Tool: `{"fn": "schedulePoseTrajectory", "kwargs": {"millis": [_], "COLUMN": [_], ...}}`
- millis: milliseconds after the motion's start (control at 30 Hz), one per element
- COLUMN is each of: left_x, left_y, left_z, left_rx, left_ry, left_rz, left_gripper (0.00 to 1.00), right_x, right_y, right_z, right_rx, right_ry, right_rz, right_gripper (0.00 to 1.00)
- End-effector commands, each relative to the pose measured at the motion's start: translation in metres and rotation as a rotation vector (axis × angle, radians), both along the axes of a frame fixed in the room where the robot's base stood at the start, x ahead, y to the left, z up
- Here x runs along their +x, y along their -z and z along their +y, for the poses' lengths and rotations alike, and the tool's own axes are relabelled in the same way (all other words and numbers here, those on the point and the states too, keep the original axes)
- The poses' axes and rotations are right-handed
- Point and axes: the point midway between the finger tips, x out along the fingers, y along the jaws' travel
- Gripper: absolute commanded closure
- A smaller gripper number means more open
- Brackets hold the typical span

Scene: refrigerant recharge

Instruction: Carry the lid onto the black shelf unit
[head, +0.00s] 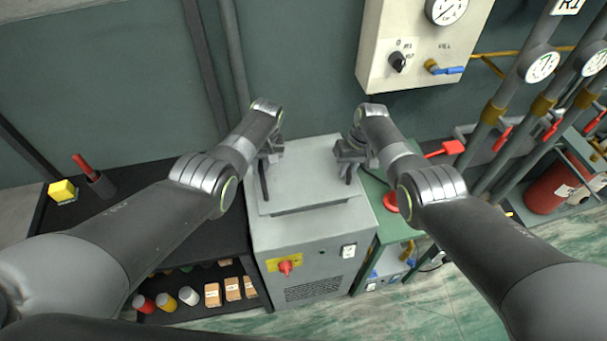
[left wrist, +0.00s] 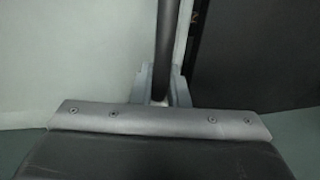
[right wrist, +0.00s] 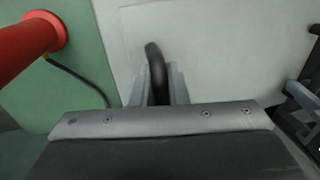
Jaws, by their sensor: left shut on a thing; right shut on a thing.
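The lid (head: 305,172) is a flat light-grey plate with a dark handle at each side, over the top of the grey cabinet (head: 262,238). A dark strip shows under its front edge; I cannot tell whether it rests on the cabinet or hangs just above. My left gripper (head: 269,160) is shut on the left handle (left wrist: 165,50). My right gripper (head: 349,160) is shut on the right handle (right wrist: 156,70). The black shelf unit (head: 135,198) stands directly left of the cabinet.
On the shelf unit's top are a yellow block (head: 62,191) and a red-handled tool in a dark holder (head: 101,184). Bottles and boxes (head: 212,294) fill its lower shelf. A green unit (head: 385,225) stands right of the cabinet. A gauge panel (head: 418,45) hangs behind.

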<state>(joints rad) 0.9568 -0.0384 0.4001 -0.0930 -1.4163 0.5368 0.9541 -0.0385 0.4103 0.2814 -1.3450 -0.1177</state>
Motion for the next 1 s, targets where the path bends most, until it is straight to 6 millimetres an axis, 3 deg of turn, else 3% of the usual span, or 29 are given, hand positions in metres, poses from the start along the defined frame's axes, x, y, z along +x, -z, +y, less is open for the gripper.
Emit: {"fn": "schedulePoseTrajectory", "kwargs": {"millis": [1000], "left_x": [0.0007], "left_y": [-0.0079], "left_z": [0.0002], "left_rx": [0.001], "left_ry": [0.0], "left_rz": [-0.002], "left_gripper": [1.0], "right_x": [0.001], "right_y": [-0.0082], "right_z": [-0.0002], "right_rx": [0.0], "right_ry": [0.0], "right_rz": [-0.002], "right_gripper": [1.0]}}
